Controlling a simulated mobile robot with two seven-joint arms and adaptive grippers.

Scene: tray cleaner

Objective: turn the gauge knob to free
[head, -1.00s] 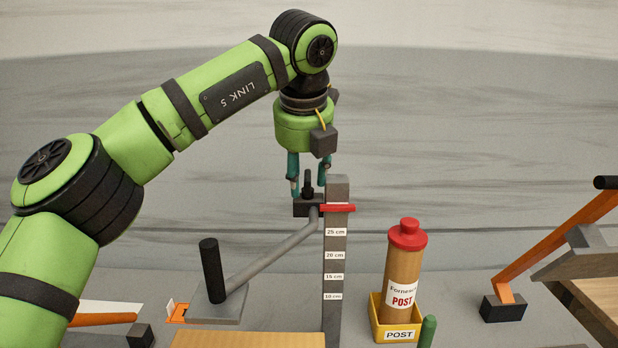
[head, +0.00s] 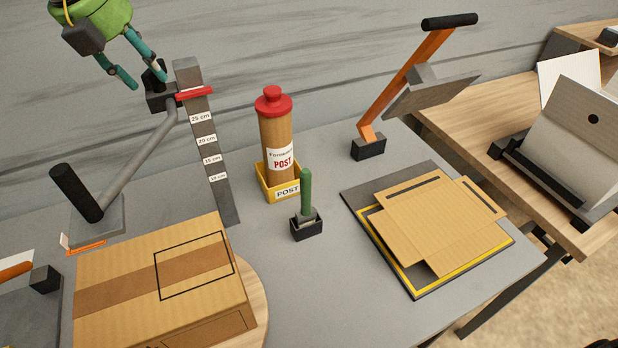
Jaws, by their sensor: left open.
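The gauge is an upright grey post (head: 213,160) with centimetre labels. A dark slider block (head: 157,101) with a red pointer (head: 193,93) sits near its top, above the 25 cm label. The short black knob (head: 153,77) stands on this block. My left gripper (head: 146,79) comes in at the upper left, with teal fingers open on either side of the knob. I cannot tell whether they touch it. A grey arm (head: 140,155) runs from the block down to a plate with a black handle (head: 76,192). My right gripper is out of view.
A taped cardboard box (head: 120,285) lies on a round wooden board at the front left. A POST tube (head: 275,140) stands in a yellow holder, near a green-handled piece (head: 306,190).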

